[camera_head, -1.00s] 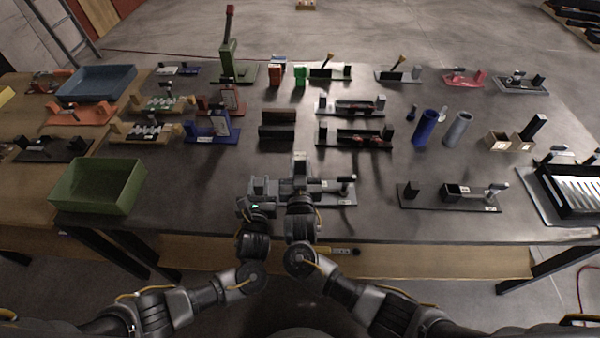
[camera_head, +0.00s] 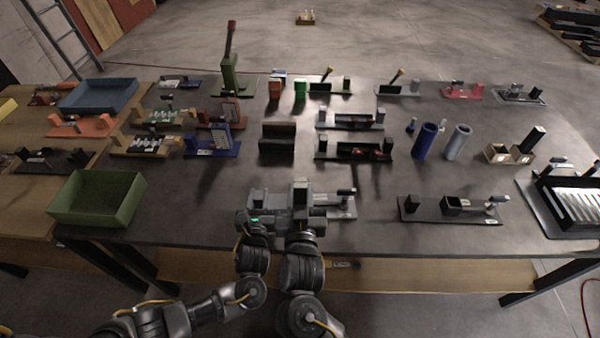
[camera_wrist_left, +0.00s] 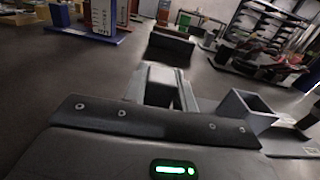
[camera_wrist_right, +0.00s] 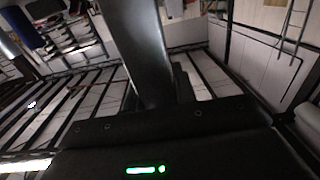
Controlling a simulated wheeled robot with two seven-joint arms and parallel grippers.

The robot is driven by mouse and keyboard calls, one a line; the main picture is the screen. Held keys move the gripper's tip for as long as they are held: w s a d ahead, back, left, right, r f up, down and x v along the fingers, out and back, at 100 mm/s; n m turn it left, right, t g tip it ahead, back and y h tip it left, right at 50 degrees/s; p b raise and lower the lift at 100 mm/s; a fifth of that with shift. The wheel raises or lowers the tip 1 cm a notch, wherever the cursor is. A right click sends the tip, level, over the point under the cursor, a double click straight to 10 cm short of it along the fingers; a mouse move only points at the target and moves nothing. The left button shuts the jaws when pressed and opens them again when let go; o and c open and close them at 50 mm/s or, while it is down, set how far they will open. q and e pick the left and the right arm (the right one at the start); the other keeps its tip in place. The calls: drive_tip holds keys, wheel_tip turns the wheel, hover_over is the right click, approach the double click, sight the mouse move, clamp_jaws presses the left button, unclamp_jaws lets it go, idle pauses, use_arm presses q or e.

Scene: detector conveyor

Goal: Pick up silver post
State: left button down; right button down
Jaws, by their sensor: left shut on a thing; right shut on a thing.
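My left gripper (camera_head: 264,198) and my right gripper (camera_head: 300,188) are close side by side at the table's front middle, beside a grey fixture plate (camera_head: 335,210). A short silver-grey post (camera_head: 347,194) stands at the plate's right end. Whether it is the task's post I cannot tell. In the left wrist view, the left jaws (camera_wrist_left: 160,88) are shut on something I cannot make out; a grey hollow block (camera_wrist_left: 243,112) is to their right. In the right wrist view, a smooth dark grey bar (camera_wrist_right: 145,50) rises from the right jaws, which are shut on it.
A green bin (camera_head: 98,198) stands at the front left and a blue tray (camera_head: 97,95) behind it. A similar fixture (camera_head: 425,209) is to the right. A blue tube (camera_head: 425,141) and a grey tube (camera_head: 457,142) stand behind it. The table between the green bin and my grippers is clear.

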drive_tip(key=s, duration=0.8)
drive_tip(key=shift+s, duration=0.2)
use_arm(q)
drive_tip(key=c, duration=1)
unclamp_jaws()
drive_tip(key=shift+c, duration=0.2)
drive_tip(key=shift+s, duration=0.2)
drive_tip(key=s, duration=1.1)
drive_tip(key=shift+s, duration=0.35)
